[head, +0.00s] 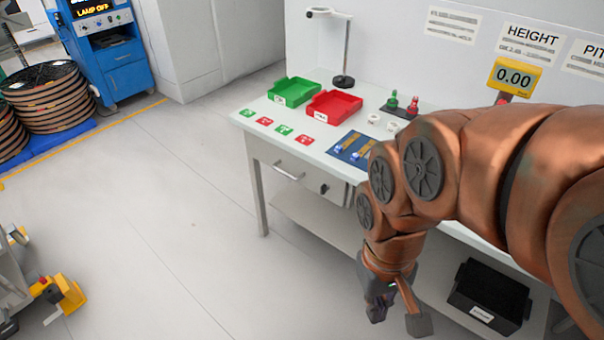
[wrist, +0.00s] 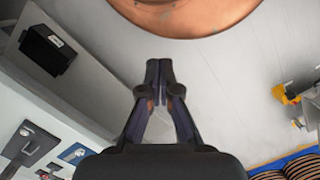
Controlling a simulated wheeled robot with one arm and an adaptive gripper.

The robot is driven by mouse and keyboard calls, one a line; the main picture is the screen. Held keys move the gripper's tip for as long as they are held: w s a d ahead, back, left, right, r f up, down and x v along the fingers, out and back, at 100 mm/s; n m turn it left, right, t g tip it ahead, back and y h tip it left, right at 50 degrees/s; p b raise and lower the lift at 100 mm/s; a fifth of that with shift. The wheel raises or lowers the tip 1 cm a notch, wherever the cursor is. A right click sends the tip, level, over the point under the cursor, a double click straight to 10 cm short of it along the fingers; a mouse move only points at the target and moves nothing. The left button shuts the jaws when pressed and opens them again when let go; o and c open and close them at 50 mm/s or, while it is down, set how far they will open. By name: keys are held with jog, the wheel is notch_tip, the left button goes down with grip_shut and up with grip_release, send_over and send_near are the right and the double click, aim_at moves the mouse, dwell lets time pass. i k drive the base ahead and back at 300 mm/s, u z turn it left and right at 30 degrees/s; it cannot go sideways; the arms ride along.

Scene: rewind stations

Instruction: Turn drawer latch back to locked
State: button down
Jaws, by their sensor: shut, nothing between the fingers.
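The white workbench has a drawer (head: 305,178) in its front, below the tabletop. A bar handle (head: 289,172) sits on the drawer front. A small dark latch (head: 324,188) is to the right of the handle; it is too small to tell which way it is turned. My gripper (head: 398,318) hangs low in front of the bench, to the right of and nearer than the latch, not touching it. In the wrist view its fingertips (wrist: 159,70) meet with nothing between them. My arm hides the drawer front further right.
The tabletop carries a green tray (head: 293,91), a red tray (head: 334,106), a blue mat (head: 352,147) and a stand (head: 344,80). A black bin (head: 489,296) sits on the lower shelf. A yellow-and-grey machine (head: 62,296) stands at left. The floor between is clear.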

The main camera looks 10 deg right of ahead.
aim_at(325, 187)
jog(key=u, duration=0.55)
jog(key=k, duration=0.65)
jog(key=u, duration=0.85)
jog(key=i, duration=0.95)
jog(key=z, duration=0.25)
